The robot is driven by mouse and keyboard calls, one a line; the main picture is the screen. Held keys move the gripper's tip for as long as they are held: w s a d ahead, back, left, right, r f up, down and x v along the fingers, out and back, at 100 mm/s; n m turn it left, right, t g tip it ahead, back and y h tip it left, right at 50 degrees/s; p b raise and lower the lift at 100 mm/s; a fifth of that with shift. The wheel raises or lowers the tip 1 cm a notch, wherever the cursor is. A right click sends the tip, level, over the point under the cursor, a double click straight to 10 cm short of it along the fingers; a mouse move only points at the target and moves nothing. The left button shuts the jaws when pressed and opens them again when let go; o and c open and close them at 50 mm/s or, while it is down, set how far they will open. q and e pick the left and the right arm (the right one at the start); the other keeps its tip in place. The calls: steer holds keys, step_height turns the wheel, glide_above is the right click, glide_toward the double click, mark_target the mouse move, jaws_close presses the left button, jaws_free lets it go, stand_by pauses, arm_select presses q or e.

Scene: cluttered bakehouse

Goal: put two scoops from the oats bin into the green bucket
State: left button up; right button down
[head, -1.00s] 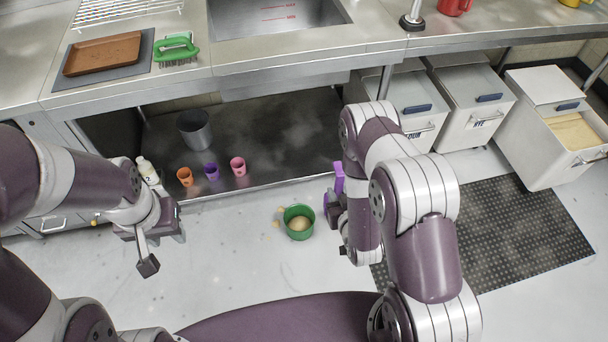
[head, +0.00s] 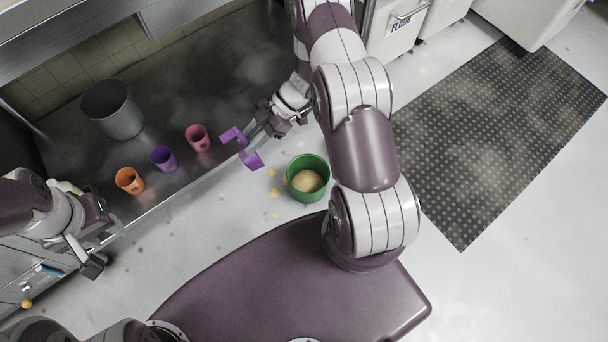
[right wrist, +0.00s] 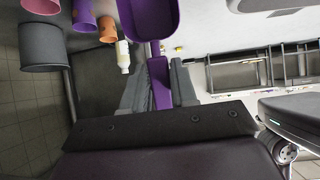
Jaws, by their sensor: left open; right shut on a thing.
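The green bucket (head: 296,192) stands upright on the floor with pale oats (head: 311,181) inside. My right gripper (head: 262,132) is shut on the handle of a purple scoop (head: 250,158), to the left of and beyond the bucket, apart from it. In the right wrist view, the jaws (right wrist: 160,88) grip the handle, and the visible face of the scoop (right wrist: 149,18) is bare purple. My left gripper (head: 95,250) is open and empty at the left. A pale bin (head: 530,18) is cut off at the top right; its contents and label are out of view.
Orange (head: 129,180), purple (head: 163,158) and pink (head: 198,137) cups and a grey pot (head: 113,110) stand on the low steel shelf (head: 215,75). Spilled flakes (head: 273,190) lie left of the bucket. A bin labelled flour (head: 398,25) stands beyond. A dark mat (head: 490,130) covers floor at right.

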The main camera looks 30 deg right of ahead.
steer(key=s+d+f+n+g+h+b, duration=0.1)
steer(key=s+d+f+n+g+b, duration=0.2)
steer(key=d+f, duration=0.4)
steer(key=s+d+f+n+g+h+b, duration=0.1)
steer(key=d+f+n+g+b, duration=0.1)
steer(key=d+f+b, duration=0.55)
arm_select(q)
step_height(320, 180, down, 31)
steer(key=b, duration=1.7)
arm_select(e)
steer(key=s+a+f+t+h, duration=0.5)
steer(key=a+f+t+h, duration=0.2)
steer(key=a+f+h, duration=0.5)
arm_select(q)
step_height(320, 180, up, 5)
steer(key=p, duration=0.5)
arm_select(e)
step_height(320, 180, up, 6)
steer(key=d, duration=0.1)
steer(key=shift+d+r+h, duration=0.2)
steer(key=shift+d+h, duration=0.05)
steer(key=shift+h, duration=0.15)
